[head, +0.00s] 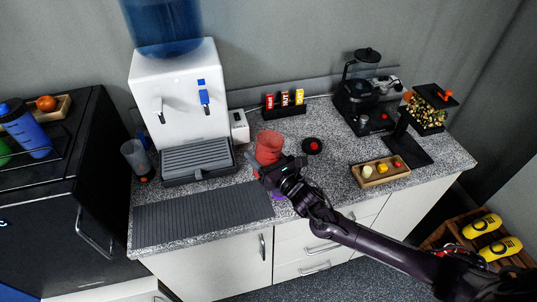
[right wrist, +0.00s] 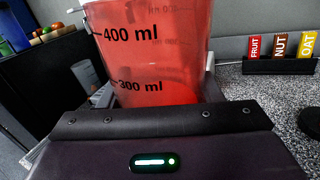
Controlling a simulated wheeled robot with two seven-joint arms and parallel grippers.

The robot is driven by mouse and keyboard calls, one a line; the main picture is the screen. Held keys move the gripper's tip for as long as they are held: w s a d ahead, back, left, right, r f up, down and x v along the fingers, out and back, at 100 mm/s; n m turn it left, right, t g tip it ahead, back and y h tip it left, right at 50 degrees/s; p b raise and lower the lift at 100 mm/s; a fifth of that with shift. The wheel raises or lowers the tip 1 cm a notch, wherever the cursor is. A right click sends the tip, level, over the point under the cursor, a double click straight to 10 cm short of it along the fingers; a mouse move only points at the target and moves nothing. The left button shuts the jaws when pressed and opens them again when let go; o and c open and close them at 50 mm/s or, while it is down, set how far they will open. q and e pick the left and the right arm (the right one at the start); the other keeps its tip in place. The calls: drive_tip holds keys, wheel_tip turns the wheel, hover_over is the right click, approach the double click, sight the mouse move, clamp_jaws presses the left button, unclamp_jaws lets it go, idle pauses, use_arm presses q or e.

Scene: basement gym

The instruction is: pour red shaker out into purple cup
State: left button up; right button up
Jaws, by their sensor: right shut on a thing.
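The red shaker (head: 268,146) is translucent, with millilitre marks that show in the right wrist view (right wrist: 150,50). It looks close to upright, in front of the water dispenser. My right gripper (head: 268,170) is shut on it, low on its side. In the right wrist view the shaker's lower end is hidden behind the gripper. The purple cup (head: 278,196) shows only as a small purple patch below my right gripper, near the counter's front edge; my gripper hides most of it. I cannot tell how high the shaker is above the counter. My left gripper is not in view.
A white water dispenser (head: 178,100) stands at left behind a grey ribbed mat (head: 200,215). A round black lid with a red centre (head: 312,146) lies right of the shaker. A wooden tray (head: 380,180), coffee machine (head: 362,105) and a rack of packets (head: 285,107) are further right and back.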

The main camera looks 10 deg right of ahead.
drive_tip(key=shift+a+r+m+t+b, duration=0.1)
drive_tip(key=shift+a+m+t+b, duration=0.2)
drive_tip(key=shift+a+m+b, duration=0.45)
drive_tip(key=shift+a+r+m+t, duration=0.15)
drive_tip(key=shift+a+m+t, duration=0.15)
drive_tip(key=shift+m, duration=0.65)
drive_tip(key=shift+a+m+b, duration=0.1)
drive_tip(key=shift+m+b, duration=0.5)
drive_tip(key=shift+b, duration=0.15)
use_arm(q)
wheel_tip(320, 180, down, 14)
drive_tip(key=b, duration=1)
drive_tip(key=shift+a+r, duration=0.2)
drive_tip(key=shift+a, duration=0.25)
use_arm(e)
drive_tip(key=shift+a+f+m+t+h, duration=0.1)
drive_tip(key=shift+f+m+t+h, duration=0.55)
drive_tip(key=shift+m, duration=1.85)
drive_tip(key=shift+a+f+m+t+h, duration=0.15)
drive_tip(key=shift+m+t+h, duration=0.55)
drive_tip(key=shift+m+h, duration=1.25)
drive_tip(key=shift+f+m+t+h, duration=0.4)
drive_tip(key=shift+m+t, duration=0.25)
drive_tip(key=shift+m, duration=2.4)
